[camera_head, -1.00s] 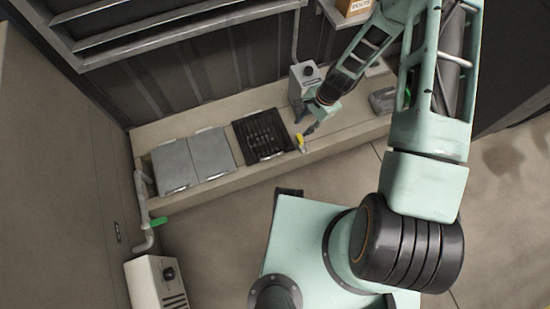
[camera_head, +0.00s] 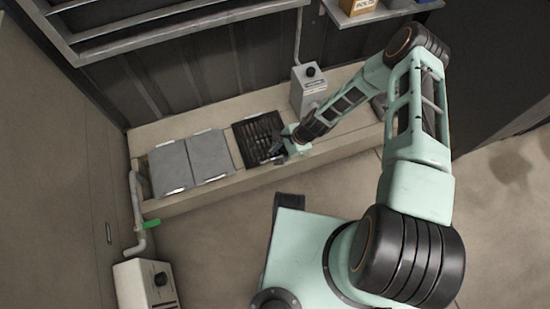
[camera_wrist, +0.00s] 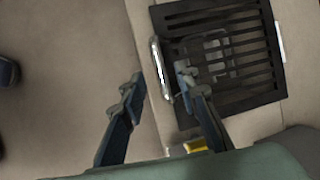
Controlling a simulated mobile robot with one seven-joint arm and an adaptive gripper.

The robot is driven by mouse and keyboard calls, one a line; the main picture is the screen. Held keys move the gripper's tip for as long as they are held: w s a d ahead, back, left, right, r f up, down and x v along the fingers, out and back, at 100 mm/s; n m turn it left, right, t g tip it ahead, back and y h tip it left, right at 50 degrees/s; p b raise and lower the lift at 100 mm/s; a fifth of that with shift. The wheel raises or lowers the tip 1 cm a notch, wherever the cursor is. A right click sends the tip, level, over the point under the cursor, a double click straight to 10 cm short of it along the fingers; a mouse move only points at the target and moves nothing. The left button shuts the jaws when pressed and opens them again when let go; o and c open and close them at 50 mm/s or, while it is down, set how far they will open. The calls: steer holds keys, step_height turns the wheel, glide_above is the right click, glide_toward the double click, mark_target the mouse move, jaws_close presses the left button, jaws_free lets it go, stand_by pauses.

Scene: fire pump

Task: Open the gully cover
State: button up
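The gully cover, a black slotted grate (camera_head: 252,133), lies in the pale ledge. In the wrist view the grate (camera_wrist: 235,45) has a silver bar handle (camera_wrist: 160,68) along its left edge. My gripper (camera_head: 273,156) is at the grate's near right part in the head view. In the wrist view my gripper (camera_wrist: 160,88) is open, with one dark finger left of the handle and the other right of it, over the grate. The fingers are apart and hold nothing. In the head view the handle is hard to make out behind my gripper.
Two grey plates (camera_head: 170,168) (camera_head: 208,153) with silver handles lie left of the grate. A grey box with a black knob (camera_head: 308,88) stands behind. A pipe with a green lever (camera_head: 151,224) is at left. A small yellow thing (camera_wrist: 196,146) lies near the right finger.

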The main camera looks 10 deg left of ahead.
steer(key=shift+x, duration=1.15)
jaws_close()
